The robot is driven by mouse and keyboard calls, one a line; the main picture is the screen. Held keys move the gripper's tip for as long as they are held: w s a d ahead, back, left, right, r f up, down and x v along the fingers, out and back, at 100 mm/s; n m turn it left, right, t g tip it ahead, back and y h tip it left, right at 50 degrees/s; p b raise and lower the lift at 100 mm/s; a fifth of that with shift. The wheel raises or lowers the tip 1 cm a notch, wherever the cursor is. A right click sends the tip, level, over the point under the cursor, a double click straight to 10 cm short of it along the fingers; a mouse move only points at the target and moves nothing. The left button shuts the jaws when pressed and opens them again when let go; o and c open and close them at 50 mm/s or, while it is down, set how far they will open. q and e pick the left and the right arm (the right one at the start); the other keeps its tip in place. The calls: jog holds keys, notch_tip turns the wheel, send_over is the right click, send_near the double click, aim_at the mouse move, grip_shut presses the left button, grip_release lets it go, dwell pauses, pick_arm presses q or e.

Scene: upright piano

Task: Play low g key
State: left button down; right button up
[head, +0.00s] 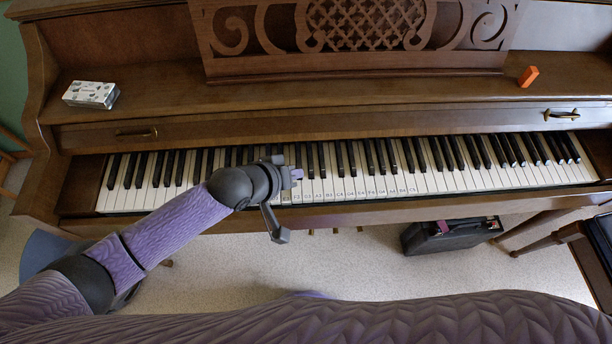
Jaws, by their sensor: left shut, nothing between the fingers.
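The piano keyboard (452,183) runs across the view, with white and black keys. Small letter labels show on the white keys from beside my left gripper to the middle of the keyboard. My left gripper (297,174) is shut and empty, over the left-middle part of the keys. The gripper and wrist hide several keys there. I cannot tell which key is the low g, or whether the fingertips touch a key. My right gripper is not in view.
A patterned tissue box (91,94) and an orange block (528,76) lie on the piano's wooden ledge. A carved music stand (355,66) rises behind the keys. A black case (450,236) stands on the floor, and part of a bench (545,222) is at right.

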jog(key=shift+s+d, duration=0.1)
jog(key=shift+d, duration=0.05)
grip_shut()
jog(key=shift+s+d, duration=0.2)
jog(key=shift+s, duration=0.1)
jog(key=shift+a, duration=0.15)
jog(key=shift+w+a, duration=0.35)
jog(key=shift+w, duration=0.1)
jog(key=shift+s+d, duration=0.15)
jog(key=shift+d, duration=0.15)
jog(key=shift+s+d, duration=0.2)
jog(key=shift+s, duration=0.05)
